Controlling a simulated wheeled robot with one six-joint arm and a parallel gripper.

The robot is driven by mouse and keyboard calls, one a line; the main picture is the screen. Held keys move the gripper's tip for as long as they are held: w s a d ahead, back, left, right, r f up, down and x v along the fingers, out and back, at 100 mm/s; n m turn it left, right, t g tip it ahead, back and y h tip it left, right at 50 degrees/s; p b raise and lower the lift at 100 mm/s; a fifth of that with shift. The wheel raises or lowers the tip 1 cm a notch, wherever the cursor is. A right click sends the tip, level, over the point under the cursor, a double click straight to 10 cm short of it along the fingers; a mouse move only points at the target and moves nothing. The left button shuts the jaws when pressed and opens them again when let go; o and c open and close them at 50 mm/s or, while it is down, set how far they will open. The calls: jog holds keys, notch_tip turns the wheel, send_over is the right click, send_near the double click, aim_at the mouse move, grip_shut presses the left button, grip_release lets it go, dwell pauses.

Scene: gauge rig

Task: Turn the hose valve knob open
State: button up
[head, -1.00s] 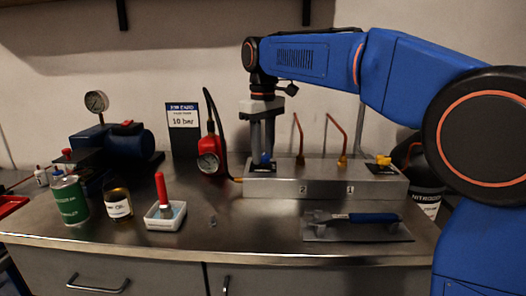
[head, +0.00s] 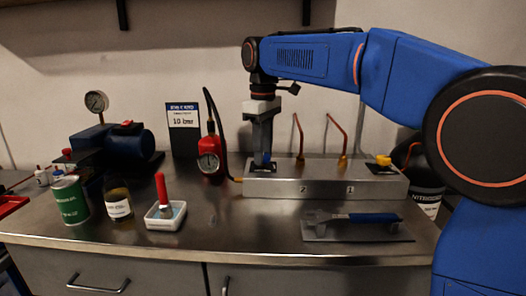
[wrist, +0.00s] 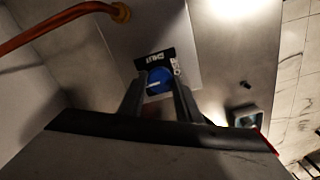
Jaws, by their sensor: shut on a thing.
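The hose valve knob is a blue knob (head: 263,158) on the left end of the grey metal manifold block (head: 325,187). A black hose joins this end to a red handheld gauge (head: 209,161). My gripper (head: 262,152) points straight down and is shut on the blue knob, one finger partly hiding the other. In the wrist view the blue knob (wrist: 159,79) sits between the two fingertips, beside a black label plate (wrist: 154,59) whose wording is hard to read. The gauge's needle is too small to read.
Copper pipes (head: 337,137) rise from the block to the right of my gripper. A yellow knob (head: 384,160) is at its right end. A trowel (head: 358,220) lies in front. A sign (head: 184,127) reading 10 bar stands behind the gauge. A white tray (head: 165,222) stands at front left.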

jog(key=o, duration=1.1)
jog(key=shift+r, duration=0.1)
notch_tip(320, 180, up, 12)
jog(key=shift+f, duration=0.1)
jog(key=shift+s, duration=0.1)
